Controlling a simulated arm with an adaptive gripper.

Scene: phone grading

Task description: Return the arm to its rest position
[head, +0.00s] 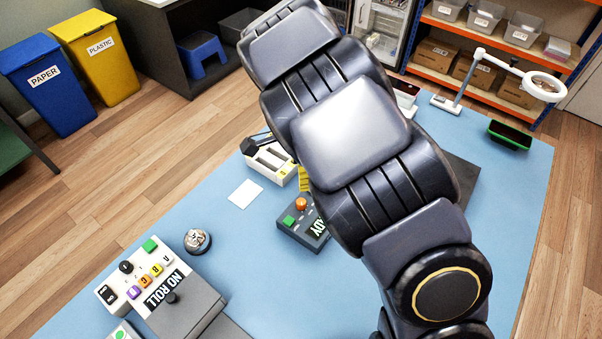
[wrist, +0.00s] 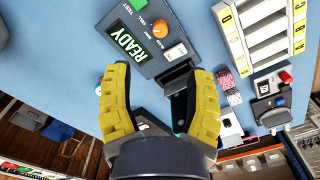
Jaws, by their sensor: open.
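My gripper (wrist: 158,78) shows in the wrist view with its two yellow ribbed fingers spread apart. I see nothing held between them. Beyond the fingertips is a dark grey test unit (wrist: 145,35) with a READY display and an orange knob. A dark part beside the right finger is partly hidden, and I cannot tell what it is. In the head view my arm crosses the middle and hides most of the gripper. The test unit (head: 290,230) shows there left of the arm, partly covered by it.
A white slotted rack (head: 268,160) and a white card (head: 245,194) lie on the blue mat (head: 260,270). A label unit (head: 165,285) reading NO ROLL and a bell (head: 197,241) are at lower left. A magnifier lamp (head: 540,85) and green-edged tray (head: 510,135) stand at right.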

